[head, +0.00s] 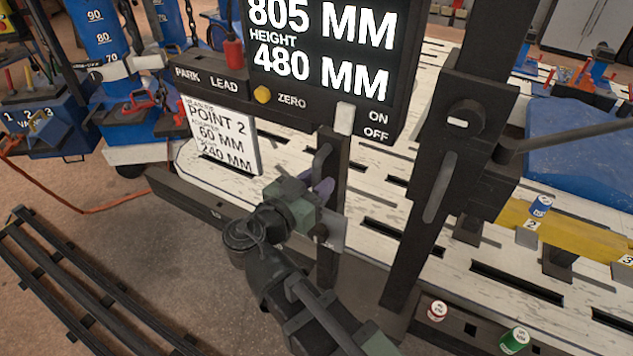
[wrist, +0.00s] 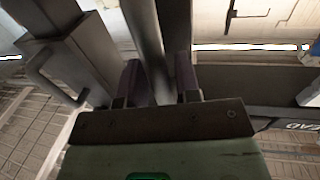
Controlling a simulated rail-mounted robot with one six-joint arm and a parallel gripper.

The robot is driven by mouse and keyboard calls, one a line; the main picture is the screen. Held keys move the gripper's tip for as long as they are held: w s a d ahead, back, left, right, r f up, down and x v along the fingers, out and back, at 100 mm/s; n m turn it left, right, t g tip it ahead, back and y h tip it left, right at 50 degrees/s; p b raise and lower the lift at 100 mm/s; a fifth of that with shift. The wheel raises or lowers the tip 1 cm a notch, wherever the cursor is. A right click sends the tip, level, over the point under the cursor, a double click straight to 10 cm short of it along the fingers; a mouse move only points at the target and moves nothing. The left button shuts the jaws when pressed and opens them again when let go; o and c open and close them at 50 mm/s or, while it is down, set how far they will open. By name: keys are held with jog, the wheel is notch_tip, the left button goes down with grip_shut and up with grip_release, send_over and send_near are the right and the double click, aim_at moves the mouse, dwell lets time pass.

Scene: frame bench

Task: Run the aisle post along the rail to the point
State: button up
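In the head view a dark upright post (head: 331,240) with a grey handle (head: 321,160) stands at the bench's front edge. A larger dark post (head: 455,120) with its own grey handle (head: 440,187) stands to the right. I cannot tell which is the aisle post. A white card (head: 222,135) reads POINT 2; some smaller text is partly unclear.
A display (head: 325,50) reads 805 MM and HEIGHT 480 MM. Below it are a yellow knob (head: 262,94) and a white ON/OFF switch (head: 346,118). A yellow beam (head: 580,238) lies right. Red (head: 437,310) and green (head: 514,340) cans stand at lower right.

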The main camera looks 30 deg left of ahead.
aim_at(252, 158)
grip_shut()
jog(key=a, duration=1.5)
jog(key=shift+s+a, duration=0.15)
jog(key=shift+s, duration=0.2)
jog(key=shift+o, duration=1.4)
grip_release()
jog(key=s+a, duration=0.1)
jog(key=s, duration=0.9)
jog(key=shift+s+a, duration=0.2)
jog(key=shift+s, duration=0.15)
